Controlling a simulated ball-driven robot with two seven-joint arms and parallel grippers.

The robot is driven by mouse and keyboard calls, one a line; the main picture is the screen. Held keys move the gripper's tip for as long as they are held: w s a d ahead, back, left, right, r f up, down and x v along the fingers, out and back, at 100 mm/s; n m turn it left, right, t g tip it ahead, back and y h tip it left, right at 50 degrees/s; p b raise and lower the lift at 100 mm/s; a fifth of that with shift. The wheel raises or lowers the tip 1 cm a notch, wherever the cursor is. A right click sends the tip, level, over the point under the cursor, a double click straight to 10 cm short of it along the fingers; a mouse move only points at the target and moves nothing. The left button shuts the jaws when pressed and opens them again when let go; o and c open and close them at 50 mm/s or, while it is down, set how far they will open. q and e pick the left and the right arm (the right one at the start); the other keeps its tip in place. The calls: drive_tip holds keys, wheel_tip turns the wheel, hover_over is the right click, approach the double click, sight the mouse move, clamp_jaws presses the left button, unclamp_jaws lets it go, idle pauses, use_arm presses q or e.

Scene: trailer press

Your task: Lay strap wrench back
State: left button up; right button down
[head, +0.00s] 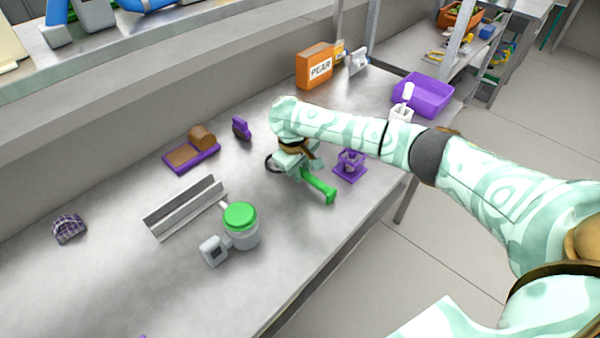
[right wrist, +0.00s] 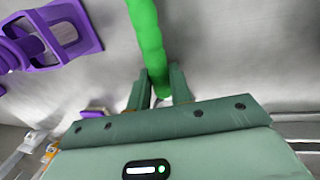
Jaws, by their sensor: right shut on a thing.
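The strap wrench has a green handle (head: 319,187) and a dark loop (head: 271,164), which shows at the left of my right gripper in the head view. My right gripper (head: 296,168) is shut on the wrench, over the middle of the steel bench. In the right wrist view the green handle (right wrist: 149,35) runs up from between the two fingers (right wrist: 158,88). I cannot tell whether the wrench touches the bench. My left gripper is not in view.
A purple stand (head: 350,166) is close right of the handle. A green-lidded jar (head: 241,222) and metal channel (head: 185,208) lie front left. A purple-based brown item (head: 191,155), orange PEAR box (head: 316,67) and purple bin (head: 428,94) are further back.

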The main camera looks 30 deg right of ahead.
drive_tip(key=shift+f, duration=0.2)
drive_tip(key=shift+r, duration=0.1)
drive_tip(key=c, duration=1.3)
unclamp_jaws()
drive_tip(key=shift+o, duration=0.2)
drive_tip(key=shift+f+b, duration=0.4)
drive_tip(key=shift+b, duration=0.15)
use_arm(q)
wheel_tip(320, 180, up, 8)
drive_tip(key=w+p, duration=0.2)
drive_tip(key=p, duration=0.7)
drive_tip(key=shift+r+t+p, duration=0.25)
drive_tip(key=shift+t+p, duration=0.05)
drive_tip(key=shift+p, duration=0.1)
use_arm(e)
drive_tip(key=a+r, duration=0.2)
drive_tip(key=r, duration=0.6)
drive_tip(key=s+a+r, duration=0.1)
drive_tip(key=r, duration=0.7)
drive_tip(key=shift+a, duration=0.35)
